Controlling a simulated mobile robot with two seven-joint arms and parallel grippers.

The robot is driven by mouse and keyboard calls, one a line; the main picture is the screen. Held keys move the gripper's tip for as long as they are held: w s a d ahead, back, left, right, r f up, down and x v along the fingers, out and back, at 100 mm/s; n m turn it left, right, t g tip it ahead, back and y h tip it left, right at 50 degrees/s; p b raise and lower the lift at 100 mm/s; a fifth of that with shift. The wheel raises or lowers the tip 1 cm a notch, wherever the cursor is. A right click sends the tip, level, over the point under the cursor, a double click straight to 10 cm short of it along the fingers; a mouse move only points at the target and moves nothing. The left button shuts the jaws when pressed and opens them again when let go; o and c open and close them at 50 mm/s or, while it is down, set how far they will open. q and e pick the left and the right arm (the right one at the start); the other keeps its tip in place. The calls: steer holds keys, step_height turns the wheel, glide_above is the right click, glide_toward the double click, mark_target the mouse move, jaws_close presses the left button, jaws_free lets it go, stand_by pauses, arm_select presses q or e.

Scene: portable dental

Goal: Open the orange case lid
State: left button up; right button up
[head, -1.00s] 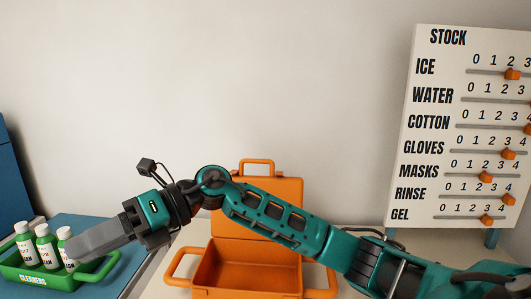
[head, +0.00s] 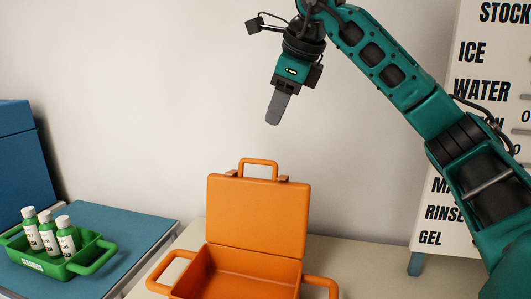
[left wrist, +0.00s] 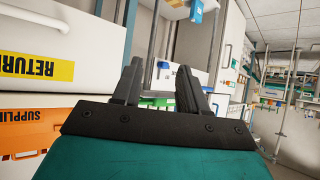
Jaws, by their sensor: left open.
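The orange case (head: 250,262) stands on a pale table in the head view. Its lid (head: 258,215) is upright, swung back from the case body, with a handle on its top edge. The case's inside shows and looks empty. My right gripper (head: 274,118) hangs in the air above the lid, pointing down and apart from it. Its fingers overlap from this angle, so its opening does not show. My left gripper (left wrist: 160,85) shows in the left wrist view, open with nothing between its fingers. It is not in the head view.
A stock board (head: 440,215) stands at right, partly behind my right arm. The left wrist view shows shelving and drawers.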

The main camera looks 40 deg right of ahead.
steer(key=b, duration=0.1)
glide_above(259, 179)
steer(key=f, duration=1.1)
steer(key=shift+w+d+f, duration=0.1)
steer(key=shift+w+d, duration=0.05)
steer(key=shift+d, duration=0.05)
jaws_close()
